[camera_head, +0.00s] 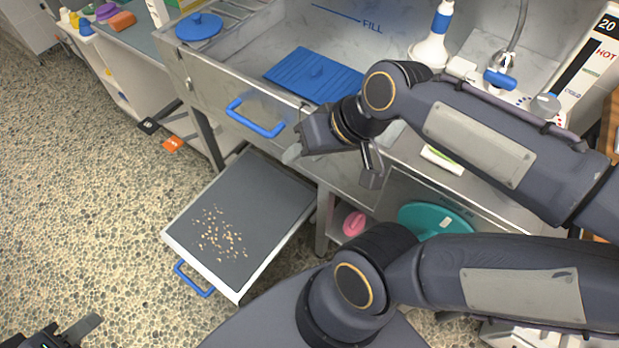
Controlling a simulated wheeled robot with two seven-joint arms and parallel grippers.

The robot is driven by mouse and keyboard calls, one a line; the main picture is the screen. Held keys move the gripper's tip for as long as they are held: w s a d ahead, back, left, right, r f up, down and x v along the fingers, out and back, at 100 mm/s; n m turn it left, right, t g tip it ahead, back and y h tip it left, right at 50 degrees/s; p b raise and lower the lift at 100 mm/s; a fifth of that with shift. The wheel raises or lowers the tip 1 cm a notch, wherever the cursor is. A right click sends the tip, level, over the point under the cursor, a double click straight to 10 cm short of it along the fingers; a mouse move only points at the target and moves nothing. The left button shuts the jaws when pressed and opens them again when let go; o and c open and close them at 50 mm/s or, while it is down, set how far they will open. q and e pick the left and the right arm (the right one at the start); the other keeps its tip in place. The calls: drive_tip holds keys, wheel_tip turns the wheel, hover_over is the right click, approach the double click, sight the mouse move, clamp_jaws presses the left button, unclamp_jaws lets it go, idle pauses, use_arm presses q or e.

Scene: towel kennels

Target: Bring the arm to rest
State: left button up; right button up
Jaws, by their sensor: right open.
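My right gripper (332,167) is open, its two fingers spread apart in front of the steel sink unit, with nothing seen between them. It is right of the blue bar handle (256,119) on the unit's front and apart from it in the picture. My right arm reaches in from the right, across the sink. My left gripper (68,333) shows only partly at the bottom left corner, over the pebbled floor. One finger is seen; the rest is cut off by the frame, so its opening is unclear.
A grey tray (260,190) with brown crumbs and a blue handle is pulled out low over the floor. A blue ribbed panel (312,73) and a white bottle (433,38) are at the sink. A teal round thing (432,219) lies below.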

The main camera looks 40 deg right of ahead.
drive_tip(key=shift+n, duration=0.7)
drive_tip(key=s+a+f, duration=0.2)
drive_tip(key=s, duration=0.1)
drive_tip(key=shift+s+a+f, duration=0.2)
drive_tip(key=shift+s+f, duration=0.05)
wheel_tip(320, 180, up, 9)
drive_tip(key=p, duration=0.9)
drive_tip(key=shift+r, duration=0.15)
